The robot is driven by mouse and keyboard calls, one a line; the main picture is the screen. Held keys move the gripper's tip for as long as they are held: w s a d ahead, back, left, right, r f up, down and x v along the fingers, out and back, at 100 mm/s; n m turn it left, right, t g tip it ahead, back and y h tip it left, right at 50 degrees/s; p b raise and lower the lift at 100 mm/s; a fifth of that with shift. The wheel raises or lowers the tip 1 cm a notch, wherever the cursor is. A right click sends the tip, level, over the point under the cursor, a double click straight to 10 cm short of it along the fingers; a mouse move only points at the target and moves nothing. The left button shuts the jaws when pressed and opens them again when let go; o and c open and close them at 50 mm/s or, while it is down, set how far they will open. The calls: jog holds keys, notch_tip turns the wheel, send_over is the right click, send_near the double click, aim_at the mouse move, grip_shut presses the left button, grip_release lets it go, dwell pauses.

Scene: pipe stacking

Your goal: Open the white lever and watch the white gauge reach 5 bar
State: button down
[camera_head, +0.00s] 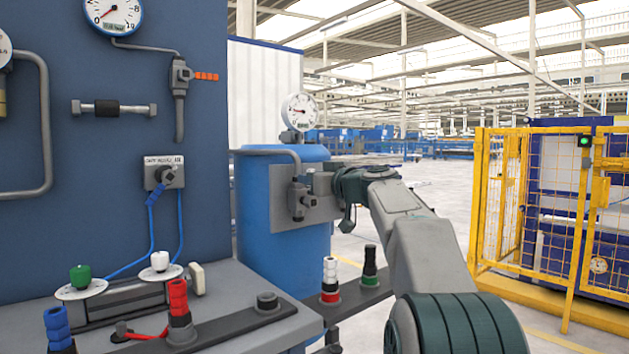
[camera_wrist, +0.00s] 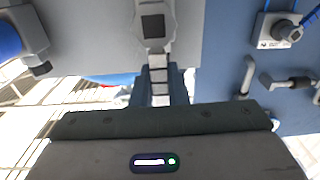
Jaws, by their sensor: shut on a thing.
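The white gauge (camera_head: 300,112) stands on top of the blue tank (camera_head: 262,222). Its numbers are too small to read. Below it, a grey valve (camera_head: 298,198) is mounted on a plate on the tank; the valve body (camera_wrist: 154,25) also shows in the wrist view. My gripper (camera_head: 324,184) is at the right side of this valve. In the wrist view, my gripper (camera_wrist: 159,88) is shut on the pale ribbed white lever (camera_wrist: 158,74), with a dark finger on each side. In the head view the lever is mostly hidden by my gripper.
A blue panel at left carries a blue-rimmed gauge (camera_head: 112,14) and a valve with an orange lever (camera_head: 206,76). The grey bench (camera_head: 235,290) holds knobs and coloured ring stacks. A yellow fence (camera_head: 482,200) stands at right, with clear floor before it.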

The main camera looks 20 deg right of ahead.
jog(key=shift+a+r, duration=0.1)
jog(key=shift+a, duration=0.15)
jog(key=c, duration=1.4)
grip_release()
jog(key=shift+w+a, duration=0.1)
jog(key=shift+c, duration=0.2)
jog(key=shift+d, duration=0.3)
jog(key=v, duration=1.4)
jog(key=shift+b, duration=0.3)
jog(key=shift+w+a, duration=0.1)
